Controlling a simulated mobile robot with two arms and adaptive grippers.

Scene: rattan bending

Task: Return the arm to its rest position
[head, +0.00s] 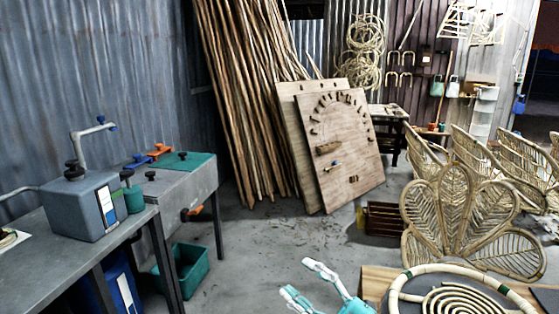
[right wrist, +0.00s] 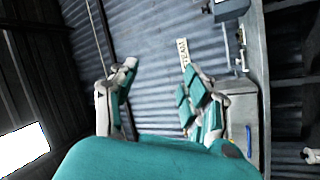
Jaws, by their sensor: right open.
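My right gripper (head: 299,279) is at the bottom middle of the head view, white and teal, above the concrete floor. Its two fingers stand apart with nothing between them. In the right wrist view the open fingers (right wrist: 161,80) also show, with a corrugated metal wall (right wrist: 150,45) behind them. Neither finger touches anything that I can see. My left gripper is not in view.
A grey bench (head: 50,252) with a grey-blue machine (head: 78,208) stands at the left. A table (head: 375,285) with a ringed rattan piece (head: 460,300) is at the lower right, near my right gripper. Leaning boards (head: 350,165) stand behind. The middle floor (head: 270,240) is clear.

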